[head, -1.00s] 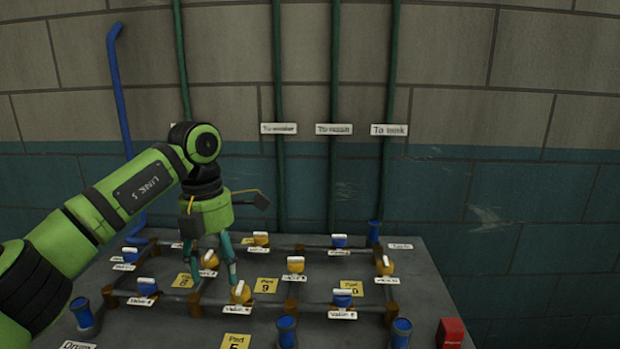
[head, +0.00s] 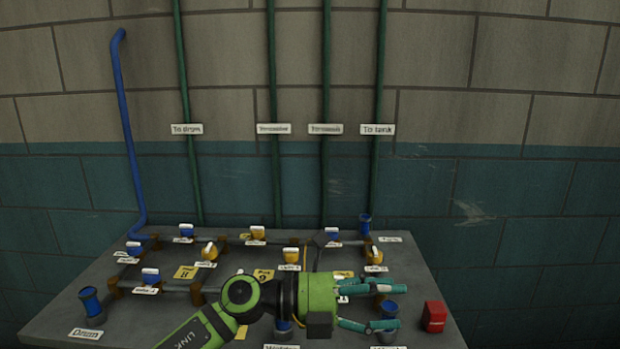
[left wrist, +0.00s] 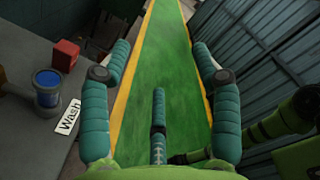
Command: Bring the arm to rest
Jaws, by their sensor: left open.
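My left gripper (head: 372,308) is green with teal padded fingers and is at the front right of the grey table (head: 60,322) in the head view. Its fingers point right and are spread, with nothing between them. In the left wrist view the open fingers (left wrist: 160,80) frame a green floor strip with yellow edges. The arm covers part of the table's front, including some valves and labels. My right gripper is not in view.
The table bears pipes with blue valves (head: 150,275) and yellow valves (head: 209,251). A blue-topped post (left wrist: 47,88) and a red block (head: 434,316) stand near the gripper. Green pipes (head: 273,90) and a blue pipe (head: 128,130) run up the wall. Corrugated panelling (left wrist: 265,60) is at right in the wrist view.

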